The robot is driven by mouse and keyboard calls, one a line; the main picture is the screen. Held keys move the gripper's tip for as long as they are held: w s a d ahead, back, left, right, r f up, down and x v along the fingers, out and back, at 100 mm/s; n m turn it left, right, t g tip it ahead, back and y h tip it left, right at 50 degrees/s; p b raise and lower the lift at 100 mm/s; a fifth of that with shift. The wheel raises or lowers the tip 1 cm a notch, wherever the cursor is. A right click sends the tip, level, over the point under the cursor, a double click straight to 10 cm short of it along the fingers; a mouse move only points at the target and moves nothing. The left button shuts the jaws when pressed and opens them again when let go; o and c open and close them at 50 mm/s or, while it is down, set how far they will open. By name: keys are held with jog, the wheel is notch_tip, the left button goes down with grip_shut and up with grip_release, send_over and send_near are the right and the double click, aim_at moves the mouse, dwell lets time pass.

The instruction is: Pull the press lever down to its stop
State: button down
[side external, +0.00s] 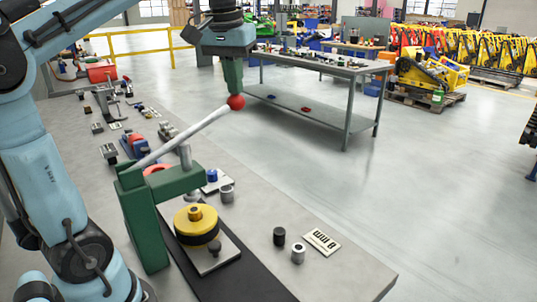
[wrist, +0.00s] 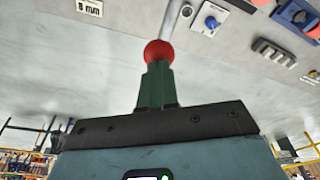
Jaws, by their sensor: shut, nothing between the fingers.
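The press lever (side external: 186,136) is a grey-white rod that slants up to the right from the green press frame (side external: 150,222) in the side external view. It ends in a red ball knob (side external: 236,102). My gripper (side external: 234,88) points down with its green fingers together, right at the top of the knob. In the wrist view the knob (wrist: 158,53) sits at the tips of the shut fingers (wrist: 156,72), with the rod (wrist: 172,18) running beyond it. Whether the fingertips touch the knob or only overlap it I cannot tell. A yellow round piece (side external: 195,222) stands under the press arm.
Small metal and black cylinders (side external: 298,252) and an "8 mm" plate (side external: 322,241) lie at the bench's front right. Other small parts, including a blue-knobbed block (side external: 212,177), stand behind the press. The space below the knob looks open.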

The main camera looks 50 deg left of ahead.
aim_at(240, 97)
jog(key=shift+f, duration=0.5)
jog(key=shift+w+f, duration=0.3)
jog(key=shift+f, duration=0.4)
jog(key=shift+w+f, duration=0.3)
jog(key=shift+f, duration=0.4)
dwell(1.5)
jog(key=shift+w+f, duration=0.25)
jog(key=shift+f, duration=0.9)
jog(key=shift+w+f, duration=0.2)
jog(key=shift+f, duration=0.9)
dwell(2.3)
